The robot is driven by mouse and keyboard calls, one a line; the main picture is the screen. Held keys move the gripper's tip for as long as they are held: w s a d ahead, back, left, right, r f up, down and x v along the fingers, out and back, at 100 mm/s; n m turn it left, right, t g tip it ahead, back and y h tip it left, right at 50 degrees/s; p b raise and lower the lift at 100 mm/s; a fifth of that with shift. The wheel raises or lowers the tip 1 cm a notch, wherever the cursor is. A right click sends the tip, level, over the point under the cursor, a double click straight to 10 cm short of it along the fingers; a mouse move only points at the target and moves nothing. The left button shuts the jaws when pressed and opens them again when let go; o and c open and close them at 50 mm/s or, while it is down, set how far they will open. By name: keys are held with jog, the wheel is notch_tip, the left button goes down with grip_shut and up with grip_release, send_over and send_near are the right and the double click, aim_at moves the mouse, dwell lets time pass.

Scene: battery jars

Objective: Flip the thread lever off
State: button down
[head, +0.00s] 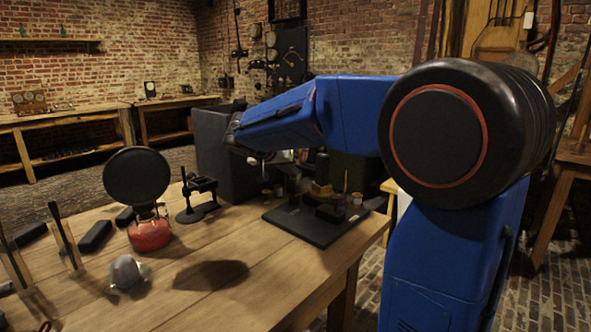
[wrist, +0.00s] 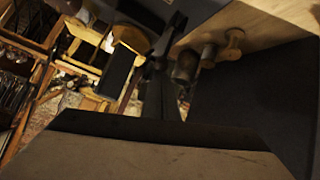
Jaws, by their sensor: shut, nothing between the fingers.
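The arm reaches left over the wooden table (head: 205,290). My gripper (head: 262,160) is small and dark at its end, in front of a dark box (head: 212,140) and above the far side of a black base plate (head: 300,222) with small dark fittings. In the wrist view my gripper (wrist: 160,95) shows as dark narrow fingers, shut and empty. I cannot pick out the thread lever in either view. Dark parts lie close around the fingers in the wrist view, and I cannot tell whether they touch.
A red-based round black device (head: 150,235), a black stand (head: 197,197) and a grey knob-like piece (head: 128,273) stand on the table's left. Small wooden and metal pots (wrist: 208,55) sit beside the fingers in the wrist view. The table's front middle is clear.

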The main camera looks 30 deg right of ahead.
jog(key=a+h, duration=0.1)
jog(key=a+t+h, duration=0.1)
jog(key=s+a+h, duration=0.1)
jog(key=shift+f+t+h, duration=0.3)
jog(key=shift+f, duration=0.1)
jog(key=shift+d, duration=0.2)
jog(key=shift+w+d+f, duration=0.25)
jog(key=shift+d, duration=0.3)
jog(key=s+a+r, duration=0.2)
jog(key=a+r, duration=0.4)
jog(key=a, duration=0.1)
jog(key=shift+s, duration=0.15)
dwell(0.5)
